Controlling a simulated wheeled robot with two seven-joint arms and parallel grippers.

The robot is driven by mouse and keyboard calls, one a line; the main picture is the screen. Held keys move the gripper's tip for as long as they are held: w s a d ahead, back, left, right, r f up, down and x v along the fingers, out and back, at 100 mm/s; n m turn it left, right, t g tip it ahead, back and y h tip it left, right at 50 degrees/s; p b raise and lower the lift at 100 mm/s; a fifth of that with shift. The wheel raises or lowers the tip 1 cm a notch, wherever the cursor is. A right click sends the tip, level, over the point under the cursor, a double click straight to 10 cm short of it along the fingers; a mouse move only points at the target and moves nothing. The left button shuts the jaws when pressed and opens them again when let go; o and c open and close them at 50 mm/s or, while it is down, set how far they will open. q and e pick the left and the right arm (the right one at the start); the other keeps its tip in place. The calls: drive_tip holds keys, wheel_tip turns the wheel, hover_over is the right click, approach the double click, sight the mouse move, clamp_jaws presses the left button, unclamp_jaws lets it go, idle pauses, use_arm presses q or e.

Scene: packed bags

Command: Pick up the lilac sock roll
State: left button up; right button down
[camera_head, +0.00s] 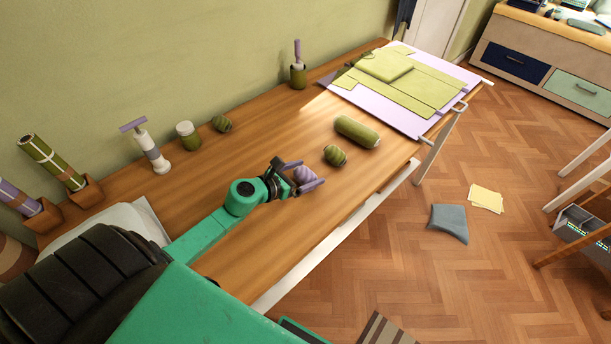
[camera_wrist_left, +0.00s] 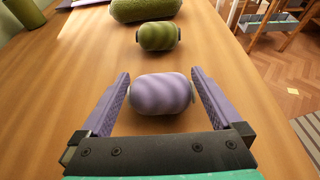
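The lilac sock roll (camera_head: 303,174) is on the wooden table, between the two lilac fingers of my left gripper (camera_head: 301,176). In the left wrist view the roll (camera_wrist_left: 160,93) lies crosswise between the fingertips, its ends close to both fingers. My left gripper (camera_wrist_left: 160,90) looks open around it; narrow gaps seem to show at the ends, and I see no clear grip. My right gripper is not in view.
A green sock roll (camera_head: 335,155) and a longer green roll (camera_head: 357,131) lie just beyond. Another green roll (camera_head: 222,123), a jar (camera_head: 188,135) and a lint-roller-like tool (camera_head: 152,152) stand along the wall. Folded green cloth (camera_head: 385,65) covers the far end.

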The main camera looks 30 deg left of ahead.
sight(305, 172)
use_arm(q)
drive_tip(key=shift+r, duration=0.1)
drive_tip(key=c, duration=0.9)
drive_tip(key=shift+o, duration=0.2)
drive_tip(key=shift+r, duration=0.1)
wheel_tip(305, 172, up, 10)
drive_tip(key=p, duration=0.5)
drive_tip(key=shift+p, duration=0.4)
drive_tip(key=shift+a+f, duration=0.1)
drive_tip(key=shift+f, duration=0.1)
